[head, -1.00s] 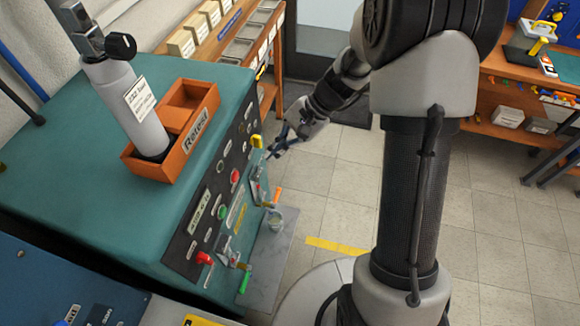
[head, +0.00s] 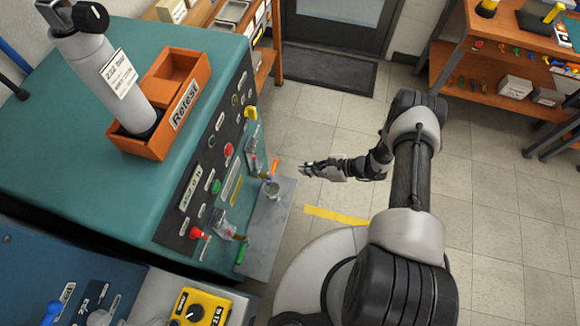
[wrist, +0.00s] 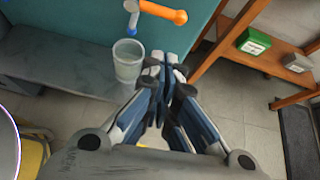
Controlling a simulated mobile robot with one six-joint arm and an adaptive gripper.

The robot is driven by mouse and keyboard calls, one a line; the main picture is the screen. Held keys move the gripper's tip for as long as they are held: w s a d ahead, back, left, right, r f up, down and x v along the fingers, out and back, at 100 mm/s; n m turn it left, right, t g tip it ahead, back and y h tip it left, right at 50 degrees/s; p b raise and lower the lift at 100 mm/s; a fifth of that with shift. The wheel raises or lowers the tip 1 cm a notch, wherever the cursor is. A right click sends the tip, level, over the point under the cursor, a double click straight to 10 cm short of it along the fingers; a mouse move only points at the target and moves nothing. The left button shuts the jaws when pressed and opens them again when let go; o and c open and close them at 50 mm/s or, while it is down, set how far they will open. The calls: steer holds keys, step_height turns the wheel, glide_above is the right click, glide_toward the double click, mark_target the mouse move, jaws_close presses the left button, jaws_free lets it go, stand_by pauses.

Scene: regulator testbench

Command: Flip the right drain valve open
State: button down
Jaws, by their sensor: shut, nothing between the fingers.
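The right drain valve has an orange handle (head: 272,168) on the teal bench's front, at the panel's right end. In the wrist view the orange handle (wrist: 163,12) points sideways to the right from a grey fitting with a blue tip, above a clear cup (wrist: 128,60). My gripper (head: 306,171) is shut and empty, to the right of the handle and apart from it in the head view. Another valve's green handle (head: 240,253) hangs down further left.
A grey ledge (head: 262,240) runs under the valves. The panel carries red, green and yellow controls (head: 198,233). An orange "Retest" box (head: 188,110) with a grey cylinder sits on the bench top. The tiled floor right of the bench is open, with shelving (head: 490,70) beyond.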

mark_target(273, 168)
steer(key=shift+s+d+f+m+t, duration=0.15)
steer(key=shift+s+f+m, duration=0.1)
steer(key=shift+f, duration=0.35)
steer(key=shift+s+f+m+t, duration=0.15)
steer(key=shift+s+f+m, duration=0.1)
steer(key=shift+f, duration=0.3)
steer(key=b+x, duration=0.3)
steer(key=x, duration=0.7)
steer(key=shift+w+a+r, duration=0.1)
steer(key=shift+a+r, duration=0.1)
steer(key=shift+r, duration=0.8)
steer(key=shift+w+a+r, duration=0.1)
steer(key=shift+a+r, duration=0.05)
steer(key=shift+r, duration=0.85)
steer(key=shift+r+n+t+p, duration=0.15)
steer(key=shift+n+t+p, duration=0.15)
steer(key=shift+n+p, duration=0.1)
